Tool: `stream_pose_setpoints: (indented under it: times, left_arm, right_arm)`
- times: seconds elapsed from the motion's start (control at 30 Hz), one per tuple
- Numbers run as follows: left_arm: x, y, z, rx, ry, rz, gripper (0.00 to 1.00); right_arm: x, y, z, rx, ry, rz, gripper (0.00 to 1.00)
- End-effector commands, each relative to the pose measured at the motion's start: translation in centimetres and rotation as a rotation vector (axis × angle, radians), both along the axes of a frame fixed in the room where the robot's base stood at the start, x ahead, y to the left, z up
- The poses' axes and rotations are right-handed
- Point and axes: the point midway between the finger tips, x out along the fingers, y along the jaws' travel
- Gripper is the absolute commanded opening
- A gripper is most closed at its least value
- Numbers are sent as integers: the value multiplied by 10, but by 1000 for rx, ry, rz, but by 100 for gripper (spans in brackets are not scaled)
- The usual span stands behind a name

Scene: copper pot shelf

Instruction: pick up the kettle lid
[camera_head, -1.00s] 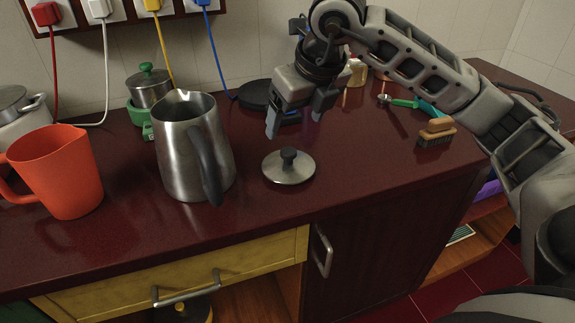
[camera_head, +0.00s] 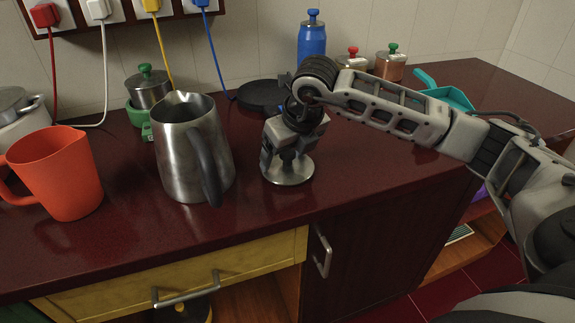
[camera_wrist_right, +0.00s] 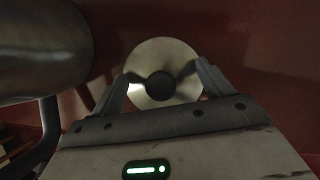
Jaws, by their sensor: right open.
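The kettle lid (camera_head: 290,177) is a round steel disc with a dark knob, lying flat on the dark red counter. My right gripper (camera_head: 285,163) points down over it, and its fingers hide the knob in the head view. In the right wrist view the lid (camera_wrist_right: 175,55) lies between the two open fingers, with the dark knob (camera_wrist_right: 160,86) midway between the fingertips (camera_wrist_right: 160,80). I cannot tell whether the fingers touch the lid. The steel kettle (camera_head: 190,150) stands upright and lidless just left of the gripper. My left gripper is not in view.
An orange jug (camera_head: 62,175) stands at the left. A small lidded steel pot (camera_head: 148,92) and a black round plate (camera_head: 262,95) are behind. A blue bottle (camera_head: 312,40) and two jars stand at the back right. The counter's front edge is close to the lid.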

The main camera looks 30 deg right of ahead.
Motion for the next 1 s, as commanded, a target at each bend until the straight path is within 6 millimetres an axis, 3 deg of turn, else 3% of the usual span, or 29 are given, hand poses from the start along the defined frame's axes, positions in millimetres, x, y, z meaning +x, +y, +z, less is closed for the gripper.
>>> stream_pose_setpoints:
  times: [0.07, 0.33, 0.77, 1.0]
  left_arm:
    - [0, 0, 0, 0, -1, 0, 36]
    - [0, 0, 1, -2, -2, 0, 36]
    - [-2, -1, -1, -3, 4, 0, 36]
    - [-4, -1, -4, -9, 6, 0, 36]
  right_arm:
    - [0, 0, 0, 0, 0, 0, 79]
    - [-1, 0, -1, 0, 3, 0, 7]
    - [-1, 0, 2, 1, 7, 0, 7]
    - [-3, 1, 35, 0, -1, 2, 7]
